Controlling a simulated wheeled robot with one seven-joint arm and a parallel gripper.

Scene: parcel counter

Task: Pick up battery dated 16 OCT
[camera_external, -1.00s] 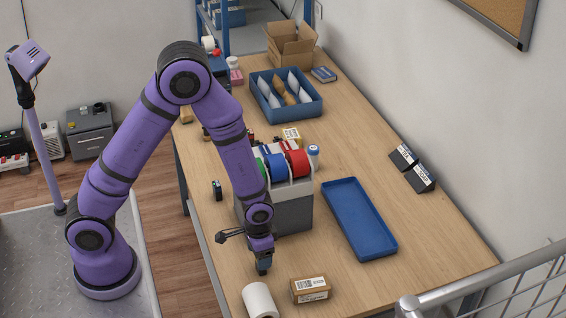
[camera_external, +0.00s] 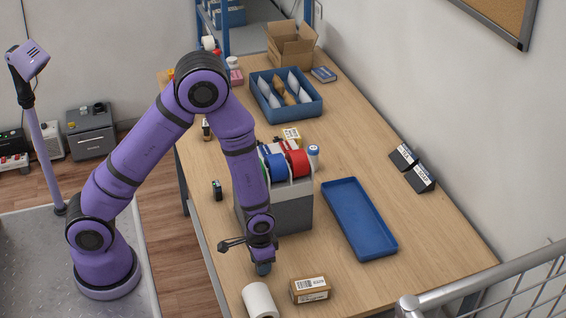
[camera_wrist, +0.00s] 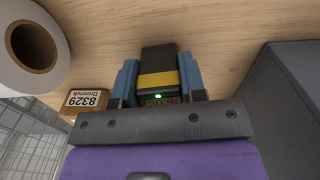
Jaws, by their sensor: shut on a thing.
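My gripper (camera_wrist: 158,88) is shut on a black battery (camera_wrist: 158,57) with a yellow band, held upright between the two blue fingers in the wrist view. In the external view my gripper (camera_external: 263,268) is low over the front of the counter, between the grey dispenser and the white roll; the battery is mostly hidden there. Another small dark upright item (camera_external: 217,190), perhaps a battery, stands near the left edge. A further one (camera_external: 206,128) stands farther back.
A white roll (camera_external: 259,300) and a labelled brown box (camera_external: 311,290) lie close in front of my gripper. The grey dispenser (camera_external: 290,212) with coloured tape rolls stands just behind. An empty blue tray (camera_external: 334,189) lies right; two black labelled boxes (camera_external: 421,178) stand by the wall.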

